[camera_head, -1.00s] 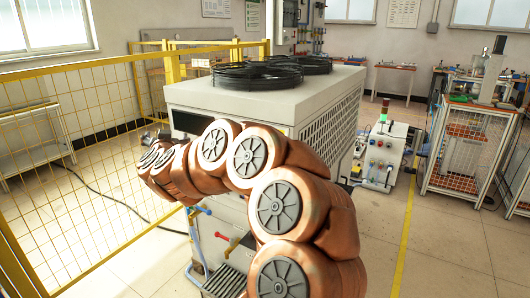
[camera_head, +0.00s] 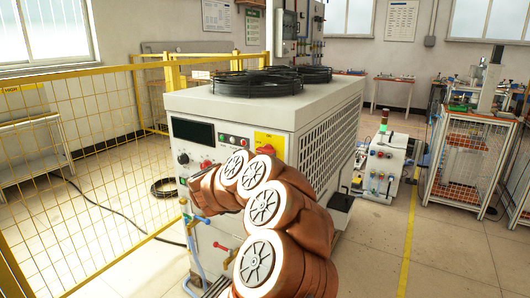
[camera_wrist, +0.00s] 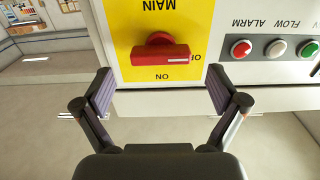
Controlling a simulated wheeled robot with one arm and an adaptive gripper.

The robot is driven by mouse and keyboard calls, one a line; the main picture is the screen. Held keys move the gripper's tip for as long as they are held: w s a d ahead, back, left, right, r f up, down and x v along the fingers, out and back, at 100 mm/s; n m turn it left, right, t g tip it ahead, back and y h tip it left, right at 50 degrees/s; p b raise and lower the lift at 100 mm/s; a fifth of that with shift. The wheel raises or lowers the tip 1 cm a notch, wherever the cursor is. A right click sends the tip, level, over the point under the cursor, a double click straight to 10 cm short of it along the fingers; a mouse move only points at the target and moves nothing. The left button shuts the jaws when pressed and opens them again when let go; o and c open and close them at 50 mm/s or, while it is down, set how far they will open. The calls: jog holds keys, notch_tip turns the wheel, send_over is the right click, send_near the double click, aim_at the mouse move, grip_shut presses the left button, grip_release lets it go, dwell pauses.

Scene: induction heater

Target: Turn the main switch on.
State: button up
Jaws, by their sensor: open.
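The main switch (camera_wrist: 161,52) is a red rotary handle on a yellow plate (camera_wrist: 118,66), seen upside down in the wrist view. Its handle lies sideways, with its white mark at the right end beside the partly hidden OFF label; the ON label is below it. The yellow plate also shows on the cabinet front in the head view (camera_head: 269,139), partly covered by my arm. My gripper (camera_wrist: 160,82) is open and empty in the wrist view, its fingers apart on either side of the handle and slightly below it. In the head view my arm hides it.
The grey heater cabinet (camera_head: 320,125) carries black coils (camera_head: 258,82) on top. A red button (camera_wrist: 241,48), a white one and a green one sit right of the plate in the wrist view. A yellow mesh fence (camera_head: 95,130) stands left; open floor (camera_head: 445,235) lies right.

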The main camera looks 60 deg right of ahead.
aim_at(267, 150)
jog(key=shift+w+d, duration=0.1)
jog(key=shift+d, duration=2)
jog(key=shift+c, duration=0.3)
jog(key=c, duration=1.1)
jog(key=shift+f+m, duration=0.1)
jog(key=shift+m, duration=0.2)
jog(key=m+b, duration=0.3)
jog(key=m, duration=0.2)
jog(key=shift+f+m, duration=0.1)
jog(key=shift+m, duration=0.3)
jog(key=m+b, duration=0.2)
jog(key=m, duration=0.1)
jog(key=shift+s+m+b, duration=0.2)
jog(key=shift+m+b, duration=0.35)
jog(key=shift+m, duration=0.55)
